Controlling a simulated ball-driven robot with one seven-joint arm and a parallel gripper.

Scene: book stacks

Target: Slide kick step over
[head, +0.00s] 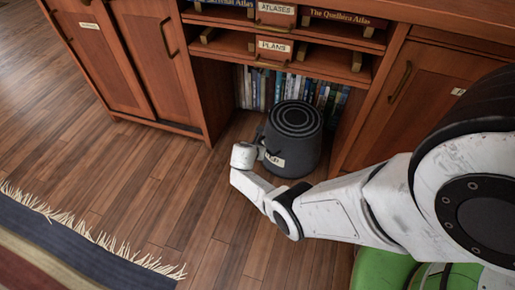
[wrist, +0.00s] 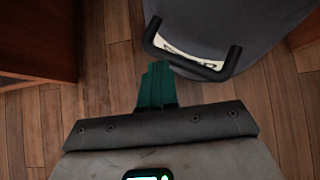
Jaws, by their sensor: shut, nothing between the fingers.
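The kick step (head: 293,145) is a dark grey round stool with ringed top. It stands on the wood floor in the opening under the cabinet, in front of a row of books. It has a white label and a black handle on its side. In the wrist view its grey side (wrist: 220,25) fills the upper right, with the black handle (wrist: 195,62) in front of the label. My gripper (wrist: 158,70) is shut and empty, its teal fingers just left of and below the handle; I cannot tell if they touch it. In the head view my wrist hides the fingers.
Cabinet doors (head: 95,50) flank the opening on the left, with another cabinet door (head: 425,85) on the right. Shelves labelled Atlases and Plans (head: 272,46) hang above the step. A fringed rug (head: 60,250) lies at lower left. The floor (head: 150,165) left of the step is clear.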

